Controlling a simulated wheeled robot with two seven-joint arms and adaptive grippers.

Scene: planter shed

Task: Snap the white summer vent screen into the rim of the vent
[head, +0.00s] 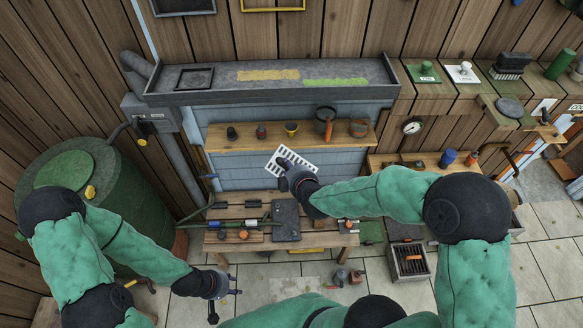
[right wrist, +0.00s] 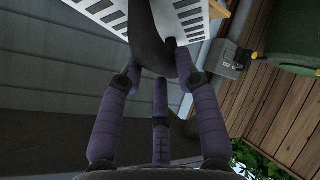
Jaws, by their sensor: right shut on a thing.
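The white slotted vent screen (head: 296,154) is tilted in front of the blue-grey wall, just below the wooden shelf. My right gripper (head: 286,172) is shut on it from below. In the right wrist view the slotted screen (right wrist: 102,16) lies past the fingers, and a dark curved piece (right wrist: 152,38) sits between them; I cannot tell if it is part of the screen. A dark rectangular rim (head: 193,78), which looks like the vent, lies on the grey top at the left, apart from the screen. My left gripper (head: 226,303) is open and empty, low at the left of the workbench.
The wooden shelf (head: 220,139) holds several small pots. The workbench (head: 335,240) below carries tools and a dark slab (head: 286,220). A grey box with a pipe (head: 150,115) and a green barrel (head: 70,170) stand at the left. Dark and yellow frames hang above.

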